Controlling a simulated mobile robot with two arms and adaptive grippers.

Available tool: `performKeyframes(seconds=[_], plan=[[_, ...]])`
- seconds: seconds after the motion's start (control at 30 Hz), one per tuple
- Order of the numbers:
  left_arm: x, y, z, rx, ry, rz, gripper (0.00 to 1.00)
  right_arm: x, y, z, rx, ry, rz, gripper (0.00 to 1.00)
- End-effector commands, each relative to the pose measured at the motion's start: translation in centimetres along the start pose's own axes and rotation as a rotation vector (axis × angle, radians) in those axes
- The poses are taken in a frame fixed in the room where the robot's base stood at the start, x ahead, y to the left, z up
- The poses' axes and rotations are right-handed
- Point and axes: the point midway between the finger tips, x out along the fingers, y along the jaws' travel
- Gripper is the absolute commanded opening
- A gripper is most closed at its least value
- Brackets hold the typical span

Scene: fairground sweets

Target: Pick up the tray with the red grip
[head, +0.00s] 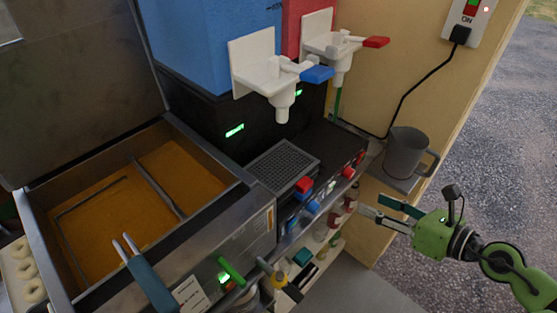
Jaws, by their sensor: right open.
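The tray (270,166) is a dark metal one with a grated top. It sits on the black drinks machine's base, below the tap with the blue lever. A red grip (304,185) shows at its front edge. My right gripper (371,209) is open and empty. It is to the right of the tray and apart from it, in front of the machine's right end. My left gripper is not in view.
A fryer (255,222) with a raised lid stands left of the tray. Taps (281,112) overhang the machine's base. A grey jug (404,152) stands at the right. Several bottles and small items fill shelves below. A black cord runs down the wall.

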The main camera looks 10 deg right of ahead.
Motion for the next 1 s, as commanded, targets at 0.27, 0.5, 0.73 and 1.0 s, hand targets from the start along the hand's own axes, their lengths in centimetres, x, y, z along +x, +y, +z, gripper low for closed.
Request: performKeyframes(seconds=[0.27,0.5,0.73,1.0], plan=[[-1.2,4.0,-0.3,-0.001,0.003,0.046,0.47,-0.8,7.3,3.0,-0.355,0.048,0.114,0.47],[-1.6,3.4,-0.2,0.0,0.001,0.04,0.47,1.2,7.6,3.0,-0.36,0.044,0.115,0.47],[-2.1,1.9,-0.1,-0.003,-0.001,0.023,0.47,3.6,7.8,2.9,-0.355,0.043,0.113,0.47],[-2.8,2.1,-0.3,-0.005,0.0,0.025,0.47,6.7,8.1,2.7,-0.353,0.044,0.113,0.47]])
